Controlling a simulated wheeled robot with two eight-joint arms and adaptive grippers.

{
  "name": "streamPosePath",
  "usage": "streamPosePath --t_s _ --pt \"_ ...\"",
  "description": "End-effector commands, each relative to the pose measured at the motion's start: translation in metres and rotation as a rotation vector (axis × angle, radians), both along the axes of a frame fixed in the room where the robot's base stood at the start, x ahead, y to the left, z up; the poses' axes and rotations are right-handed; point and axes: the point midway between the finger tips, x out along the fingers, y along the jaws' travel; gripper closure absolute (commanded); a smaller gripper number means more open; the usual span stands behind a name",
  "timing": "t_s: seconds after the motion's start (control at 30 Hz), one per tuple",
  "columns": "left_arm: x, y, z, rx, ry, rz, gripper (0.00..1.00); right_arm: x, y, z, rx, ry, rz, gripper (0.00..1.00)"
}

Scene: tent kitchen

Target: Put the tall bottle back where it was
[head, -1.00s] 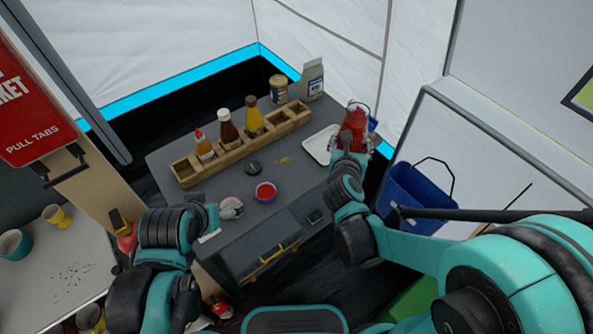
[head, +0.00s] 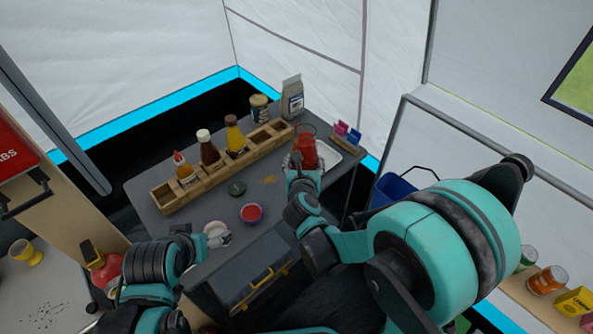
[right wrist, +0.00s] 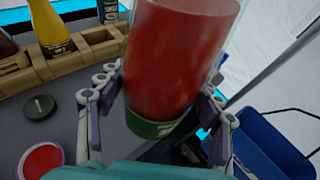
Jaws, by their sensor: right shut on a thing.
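The tall bottle (head: 306,153), clear with red contents, is in my right gripper (head: 299,163). It is held near the left side of the white tray, close to the rack's right end. In the right wrist view the bottle (right wrist: 180,60) fills the top middle, with a dark green band at its lower end and the fingers (right wrist: 160,108) on both sides. The wooden rack (head: 222,169) holds several sauce bottles; slots toward its right end are empty. My left gripper (head: 212,238) is low at the table's front left, by a pale round thing; its jaws are unclear.
A bowl of red sauce (head: 251,213), a dark green lid (head: 237,188) and a brownish spill (head: 268,180) lie before the rack. A jar (head: 259,107) and a bag (head: 292,97) stand behind it. The white tray (head: 345,147) and a blue bin (head: 392,191) are right.

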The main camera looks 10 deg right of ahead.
Motion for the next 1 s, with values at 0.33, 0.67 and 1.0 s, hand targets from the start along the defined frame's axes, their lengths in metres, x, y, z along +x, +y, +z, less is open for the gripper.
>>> streamPosePath --t_s 0.33,0.67,1.0 --pt "0.000 0.000 -0.027 0.000 0.000 0.000 0.11 0.031 0.052 -0.039 -0.002 -0.003 0.005 0.95" --pt "0.000 0.000 -0.041 0.000 0.000 0.000 0.11 0.051 0.085 -0.060 -0.002 -0.003 0.002 0.95" --pt "0.000 0.000 -0.054 0.000 0.000 0.000 0.11 0.053 0.087 -0.082 -0.001 -0.002 0.000 0.95"
